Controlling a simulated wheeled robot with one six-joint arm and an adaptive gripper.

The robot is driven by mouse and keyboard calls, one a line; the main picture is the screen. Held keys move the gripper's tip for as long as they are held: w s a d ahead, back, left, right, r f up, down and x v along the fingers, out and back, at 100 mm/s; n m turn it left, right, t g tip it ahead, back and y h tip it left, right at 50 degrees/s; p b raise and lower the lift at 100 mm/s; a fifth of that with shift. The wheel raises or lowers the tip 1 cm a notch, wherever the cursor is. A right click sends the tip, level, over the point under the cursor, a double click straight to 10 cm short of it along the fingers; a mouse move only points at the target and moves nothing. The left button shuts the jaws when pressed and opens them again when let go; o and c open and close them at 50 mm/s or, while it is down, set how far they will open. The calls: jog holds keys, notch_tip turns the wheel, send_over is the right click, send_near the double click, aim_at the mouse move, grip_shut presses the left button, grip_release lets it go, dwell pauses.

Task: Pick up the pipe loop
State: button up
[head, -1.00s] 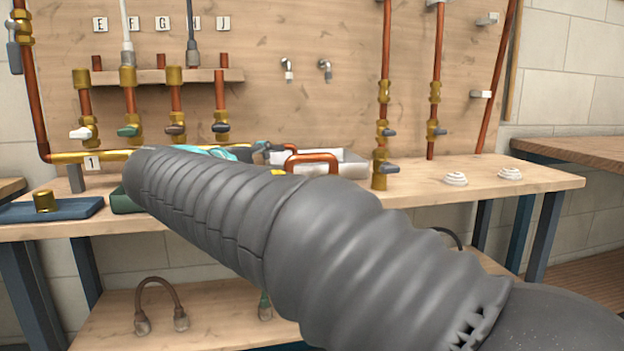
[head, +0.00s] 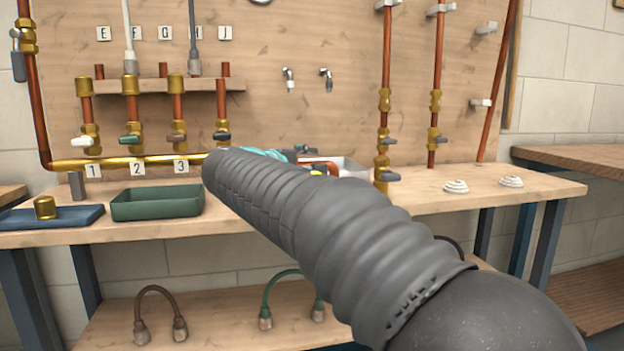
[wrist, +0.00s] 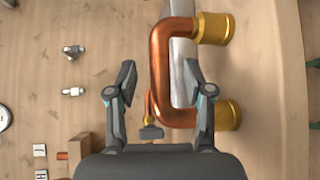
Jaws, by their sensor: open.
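The pipe loop (wrist: 159,70) is a copper U-shaped pipe with two brass ends pointing right in the wrist view. A small part of the pipe loop (head: 328,167) shows past my arm in the head view, by a pale tray on the bench. My gripper (wrist: 159,74) is open. In the wrist view its fingers stand on either side of the loop's long copper run, the right finger over the loop's opening. I cannot tell the height gap between fingers and pipe. My arm hides most of the gripper (head: 283,153) in the head view.
A pale tray (head: 352,168) is on the bench behind the loop. A vertical copper pipe with brass valves (head: 383,145) stands just right of it. A green tray (head: 157,204) and blue tray (head: 75,216) are at left. Two white coils (head: 456,187) lie on the right bench.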

jog(key=shift+x, duration=1.1)
grip_shut()
notch_tip(320, 180, up, 10)
jog(key=p, duration=0.3)
jog(key=shift+f, duration=0.2)
jog(key=shift+r+p, duration=2.2)
jog(key=shift+r, duration=0.25)
